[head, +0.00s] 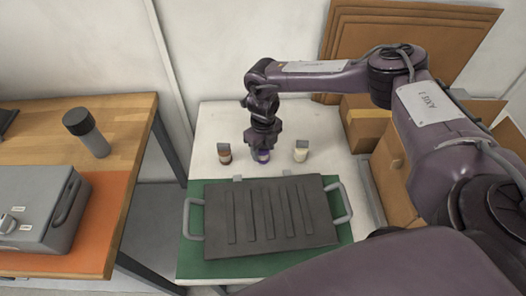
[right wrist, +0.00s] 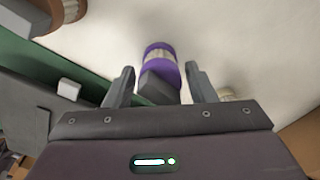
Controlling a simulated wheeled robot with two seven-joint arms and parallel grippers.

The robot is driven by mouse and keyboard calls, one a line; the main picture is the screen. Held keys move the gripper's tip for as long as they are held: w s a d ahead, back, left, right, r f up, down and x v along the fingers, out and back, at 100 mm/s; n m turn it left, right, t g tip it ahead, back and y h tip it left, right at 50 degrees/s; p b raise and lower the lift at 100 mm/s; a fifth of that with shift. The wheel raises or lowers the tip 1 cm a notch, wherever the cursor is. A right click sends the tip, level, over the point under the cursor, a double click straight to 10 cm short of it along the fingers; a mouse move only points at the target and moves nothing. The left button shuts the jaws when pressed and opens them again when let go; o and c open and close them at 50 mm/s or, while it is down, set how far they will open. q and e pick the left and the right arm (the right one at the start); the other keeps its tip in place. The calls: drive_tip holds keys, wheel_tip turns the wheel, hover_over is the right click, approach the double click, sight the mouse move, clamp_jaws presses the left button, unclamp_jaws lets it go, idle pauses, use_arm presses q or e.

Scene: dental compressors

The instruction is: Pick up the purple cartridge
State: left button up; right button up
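The purple cartridge (head: 262,156) stands on the white table in the head view, mostly hidden under my right gripper (head: 262,143). In the right wrist view, the purple cartridge (right wrist: 158,58) shows purple bands, a pale ribbed middle and a dark block at its near end. My right gripper (right wrist: 160,72) is open, with one finger on either side of the cartridge and gaps showing between. I cannot tell how deep the cartridge sits between the fingers. My left gripper is not in view.
A brown cartridge (head: 225,156) stands left of the purple one and a cream cartridge (head: 300,153) right of it. A dark ribbed case lid (head: 270,215) with grey handles lies in front on a green mat (head: 200,255). Cardboard boxes (head: 366,130) stand at right.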

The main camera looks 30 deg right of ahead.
drive_tip(key=c, duration=0.7)
drive_tip(key=shift+c, duration=0.5)
drive_tip(key=shift+r, duration=0.1)
